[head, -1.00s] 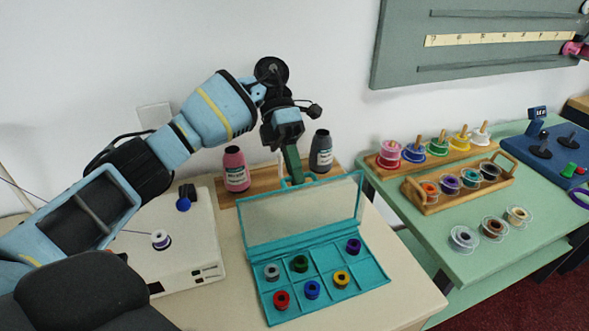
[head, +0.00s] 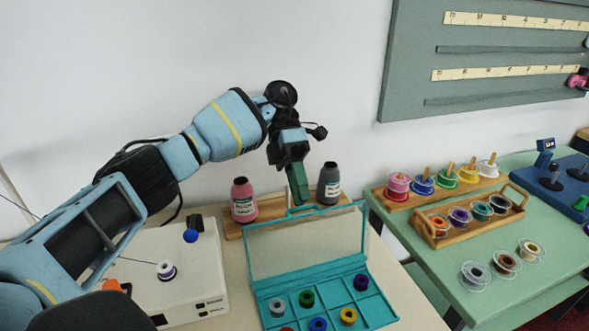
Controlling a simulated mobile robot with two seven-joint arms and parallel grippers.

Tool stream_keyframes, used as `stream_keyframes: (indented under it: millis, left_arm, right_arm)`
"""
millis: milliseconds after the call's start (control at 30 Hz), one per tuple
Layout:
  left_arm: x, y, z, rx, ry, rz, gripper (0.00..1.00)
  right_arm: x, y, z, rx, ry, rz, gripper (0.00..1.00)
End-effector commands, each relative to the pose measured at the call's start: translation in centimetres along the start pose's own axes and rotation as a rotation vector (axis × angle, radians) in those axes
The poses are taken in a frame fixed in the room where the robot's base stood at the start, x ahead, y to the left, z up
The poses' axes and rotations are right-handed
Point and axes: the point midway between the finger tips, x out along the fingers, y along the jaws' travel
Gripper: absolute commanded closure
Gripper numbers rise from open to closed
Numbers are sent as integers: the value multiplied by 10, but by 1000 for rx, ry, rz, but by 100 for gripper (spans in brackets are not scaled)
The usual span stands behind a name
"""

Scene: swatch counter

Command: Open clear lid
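The clear lid (head: 308,241) has a teal frame and stands raised, leaning back from the rear edge of the teal compartment box (head: 376,309). A small teal handle (head: 303,211) sticks up from the lid's top edge. My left gripper (head: 299,201) points down with green fingers, its tips at or just behind this handle. I cannot tell whether it touches the handle or whether the fingers are open. Several coloured bobbins, such as a purple one (head: 361,282), lie in the box's compartments. The box's front is cut off by the picture edge. My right gripper is out of view.
A pink bottle (head: 244,204) and a grey bottle (head: 329,186) stand on a wooden board behind the lid, either side of my gripper. A white device (head: 190,282) with a bobbin stands left. The green table (head: 440,262) at right holds spools and a wooden tray.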

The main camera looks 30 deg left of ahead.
Motion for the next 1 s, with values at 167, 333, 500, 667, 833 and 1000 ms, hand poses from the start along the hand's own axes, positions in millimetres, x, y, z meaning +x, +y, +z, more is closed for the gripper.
stream_keyframes:
  millis: [167,333,500,667,833,1000]
  left_arm:
    - [-17,-1,0,-2,-3,4,69]
    - [-25,-1,1,0,3,0,69]
    - [-33,0,1,-1,5,-2,69]
    - [-39,-1,1,0,2,0,69]
    - [-43,0,0,-1,-1,2,69]
    - [-44,0,0,0,-1,2,69]
  right_arm:
    - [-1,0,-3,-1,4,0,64]
    - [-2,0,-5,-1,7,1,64]
    - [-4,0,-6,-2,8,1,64]
    - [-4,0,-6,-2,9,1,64]
    - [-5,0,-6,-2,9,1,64]
    - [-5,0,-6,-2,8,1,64]
